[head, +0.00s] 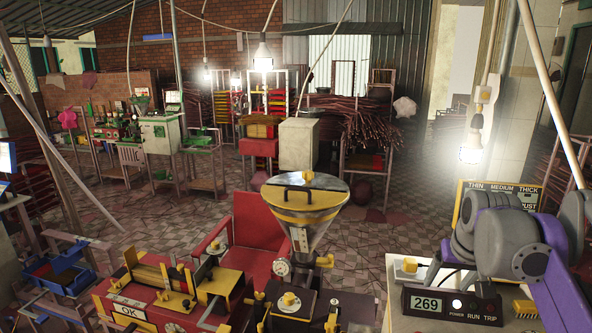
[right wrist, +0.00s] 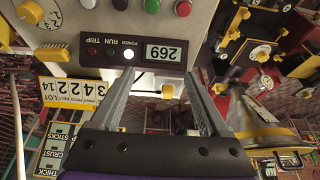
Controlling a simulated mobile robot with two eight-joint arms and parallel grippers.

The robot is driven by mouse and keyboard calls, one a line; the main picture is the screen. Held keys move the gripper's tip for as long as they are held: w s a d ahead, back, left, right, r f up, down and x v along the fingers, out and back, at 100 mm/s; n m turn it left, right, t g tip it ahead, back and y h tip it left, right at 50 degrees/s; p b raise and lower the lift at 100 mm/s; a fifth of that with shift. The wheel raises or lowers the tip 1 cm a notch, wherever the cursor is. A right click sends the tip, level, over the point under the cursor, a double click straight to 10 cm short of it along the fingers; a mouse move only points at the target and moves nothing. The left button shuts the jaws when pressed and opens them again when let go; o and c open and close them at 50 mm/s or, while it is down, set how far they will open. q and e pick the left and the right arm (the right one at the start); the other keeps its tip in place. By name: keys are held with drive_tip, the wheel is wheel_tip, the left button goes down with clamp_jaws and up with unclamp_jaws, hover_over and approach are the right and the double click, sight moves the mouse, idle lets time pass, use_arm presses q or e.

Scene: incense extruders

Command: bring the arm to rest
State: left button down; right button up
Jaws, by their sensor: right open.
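My right arm (head: 510,235), grey and purple, comes in at the right edge of the head view, raised beside the control box (head: 452,306) that reads 269. My right gripper (right wrist: 160,82) shows in the right wrist view with its two grey fingers wide apart. Nothing is held between the fingers. The control box also shows upside down beyond the fingertips in the right wrist view (right wrist: 130,52), with a small yellow knob (right wrist: 167,91) seen between the fingers. My left gripper is in neither view.
A sign board (head: 480,188) and a hanging lamp (head: 470,150) are close to the arm. The tiled floor (head: 150,215) behind is partly open.

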drive_tip(key=s+a+f+n, duration=0.1)
drive_tip(key=s+a+f, duration=0.3)
drive_tip(key=s+f, duration=0.3)
drive_tip(key=s+a+f+t, duration=0.1)
drive_tip(key=s+a+f, duration=0.4)
drive_tip(key=s+f, duration=0.3)
drive_tip(key=s+a+f+n+y, duration=0.1)
drive_tip(key=s+a+f, duration=0.3)
drive_tip(key=s+f, duration=0.3)
wheel_tip(320, 180, down, 2)
drive_tip(key=shift+s+a+f+n, duration=0.1)
drive_tip(key=shift+s+a+n, duration=0.15)
drive_tip(key=shift+a+n, duration=0.1)
